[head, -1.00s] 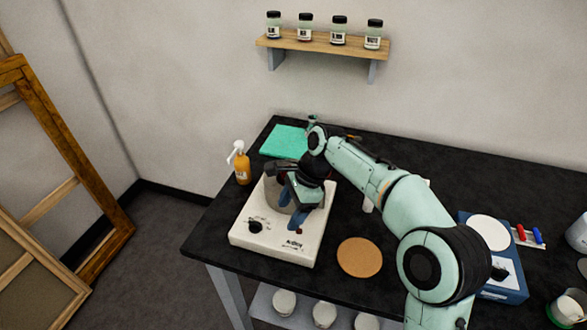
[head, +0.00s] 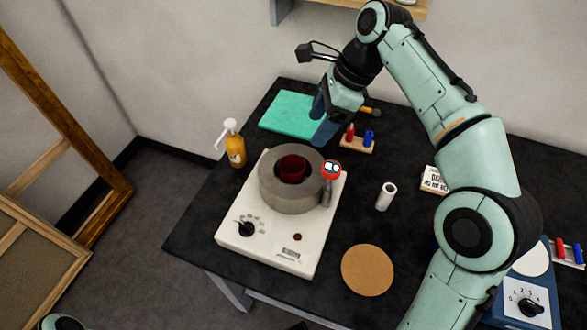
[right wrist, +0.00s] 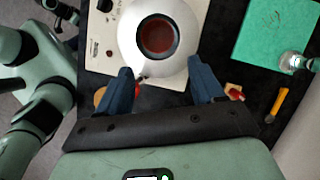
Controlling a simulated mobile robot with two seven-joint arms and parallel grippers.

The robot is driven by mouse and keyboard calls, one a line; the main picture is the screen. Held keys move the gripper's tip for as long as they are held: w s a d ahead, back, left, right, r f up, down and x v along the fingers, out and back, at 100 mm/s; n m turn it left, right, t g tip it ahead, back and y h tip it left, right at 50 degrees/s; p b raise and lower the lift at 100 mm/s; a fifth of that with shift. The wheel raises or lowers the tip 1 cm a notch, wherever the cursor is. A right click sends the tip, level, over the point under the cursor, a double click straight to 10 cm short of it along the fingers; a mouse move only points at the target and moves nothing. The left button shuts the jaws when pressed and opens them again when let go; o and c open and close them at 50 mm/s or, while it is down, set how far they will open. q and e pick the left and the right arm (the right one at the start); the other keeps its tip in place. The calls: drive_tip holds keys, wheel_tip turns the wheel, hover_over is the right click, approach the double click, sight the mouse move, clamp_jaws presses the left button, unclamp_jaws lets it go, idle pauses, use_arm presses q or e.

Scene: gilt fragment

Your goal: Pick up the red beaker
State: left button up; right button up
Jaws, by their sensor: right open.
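The red beaker (head: 291,168) sits inside a grey round metal vessel (head: 288,207) on a white hotplate (head: 262,247). Only its dark red inside and rim show; its lower part is hidden by the vessel. In the right wrist view the beaker (right wrist: 157,37) lies ahead of the fingertips, ringed by the bright vessel (right wrist: 190,22). My right gripper (head: 323,120) is open and empty, raised behind and to the right of the vessel. Its two blue fingers are spread in the right wrist view (right wrist: 160,68). My left gripper does not show.
A round red-topped dial (head: 331,170) stands at the vessel's right side. An orange pump bottle (head: 235,149) is left, a green mat (head: 289,114) behind. A small rack with red and blue pieces (head: 357,146), a white cylinder (head: 386,197) and a cork disc (head: 367,270) are right.

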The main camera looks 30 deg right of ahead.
drive_tip(key=b, duration=0.2)
approach(296, 159)
drive_tip(key=s+a+f, duration=0.1)
drive_tip(key=s+a, duration=0.1)
drive_tip(key=a, duration=0.1)
drive_tip(key=shift+w+b+x, duration=0.2)
drive_tip(key=shift+b+x, duration=0.7)
drive_tip(key=shift+x, duration=2)
drive_tip(key=shift+d, duration=0.2)
drive_tip(key=c, duration=1.1)
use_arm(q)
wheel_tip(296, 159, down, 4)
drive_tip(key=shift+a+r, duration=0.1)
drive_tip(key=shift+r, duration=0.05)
use_arm(e)
drive_tip(key=shift+r, duration=0.1)
use_arm(q)
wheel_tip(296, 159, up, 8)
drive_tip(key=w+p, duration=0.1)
drive_tip(key=p, duration=0.7)
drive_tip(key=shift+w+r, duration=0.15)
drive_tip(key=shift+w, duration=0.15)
use_arm(e)
wheel_tip(296, 159, up, 19)
drive_tip(key=shift+r, duration=0.15)
